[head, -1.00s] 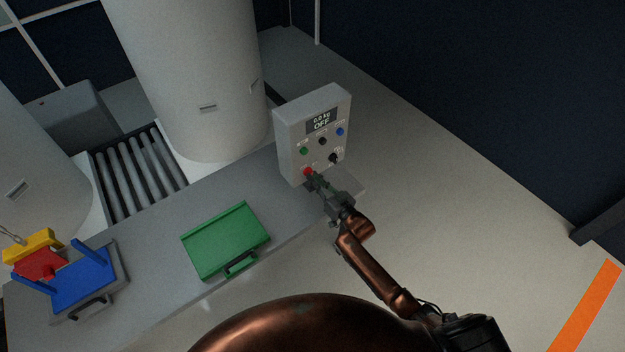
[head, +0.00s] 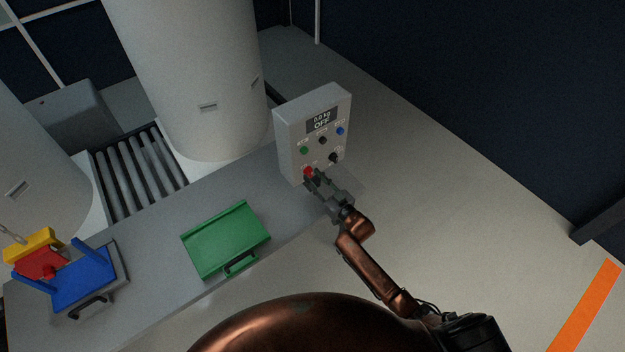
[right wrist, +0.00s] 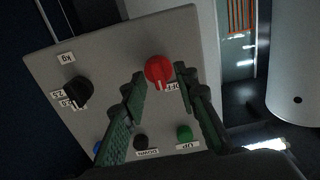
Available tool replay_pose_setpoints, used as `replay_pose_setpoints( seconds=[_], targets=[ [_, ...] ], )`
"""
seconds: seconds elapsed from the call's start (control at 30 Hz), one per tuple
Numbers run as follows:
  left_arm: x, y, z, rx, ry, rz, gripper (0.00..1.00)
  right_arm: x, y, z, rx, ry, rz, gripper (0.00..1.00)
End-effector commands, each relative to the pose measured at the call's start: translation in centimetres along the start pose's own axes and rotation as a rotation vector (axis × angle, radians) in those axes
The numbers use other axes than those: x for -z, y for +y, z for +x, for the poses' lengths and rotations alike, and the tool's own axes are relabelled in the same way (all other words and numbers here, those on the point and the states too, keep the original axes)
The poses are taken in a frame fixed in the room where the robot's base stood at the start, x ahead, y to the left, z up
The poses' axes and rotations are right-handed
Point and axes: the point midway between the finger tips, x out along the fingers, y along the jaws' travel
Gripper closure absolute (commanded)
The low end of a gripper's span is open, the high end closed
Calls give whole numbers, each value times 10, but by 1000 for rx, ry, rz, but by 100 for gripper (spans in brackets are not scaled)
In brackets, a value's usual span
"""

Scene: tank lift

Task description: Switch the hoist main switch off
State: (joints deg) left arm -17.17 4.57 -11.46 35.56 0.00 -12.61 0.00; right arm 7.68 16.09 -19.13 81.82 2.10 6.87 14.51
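The grey hoist control box (head: 290,145) stands at the end of the bench, its display reading "0.0 kg" and "OFF". The red rotary switch (head: 308,171) is low on its face. It also shows in the right wrist view (right wrist: 159,69), with a white pointer mark and a partly covered "OFF" label beside it. My right gripper (head: 312,178) is at the red switch. In the right wrist view its two fingers (right wrist: 160,76) are apart, one on each side of the knob, with small gaps visible. My left gripper is out of view.
The box also has a black selector (right wrist: 76,94), a green button (right wrist: 184,132), a dark button (right wrist: 141,142) and a blue one. A green tray (head: 226,240) and a blue fixture (head: 84,282) are on the bench. Large white tanks (head: 190,70) stand behind.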

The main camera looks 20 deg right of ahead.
Motion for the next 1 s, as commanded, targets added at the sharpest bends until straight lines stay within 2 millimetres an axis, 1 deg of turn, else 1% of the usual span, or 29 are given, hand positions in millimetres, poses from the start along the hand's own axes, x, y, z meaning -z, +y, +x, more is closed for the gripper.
replay_pose_setpoints(
  seconds=[0.17,0.27,0.37,0.7,0.8,0.9,1.0],
  targets=[
    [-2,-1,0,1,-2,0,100,0,1,-1,-1,-1,0,72],
    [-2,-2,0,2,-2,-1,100,-1,1,-6,-1,-1,1,72],
    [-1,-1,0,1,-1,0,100,-1,1,-19,-1,-2,1,72],
    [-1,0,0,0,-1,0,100,-2,0,-90,-2,-3,0,72],
    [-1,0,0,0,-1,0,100,-1,0,-105,-1,-2,1,72],
    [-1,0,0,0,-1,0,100,-1,0,-116,-1,-1,0,72],
    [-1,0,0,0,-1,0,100,0,0,-121,-1,0,0,72]
  ],
)
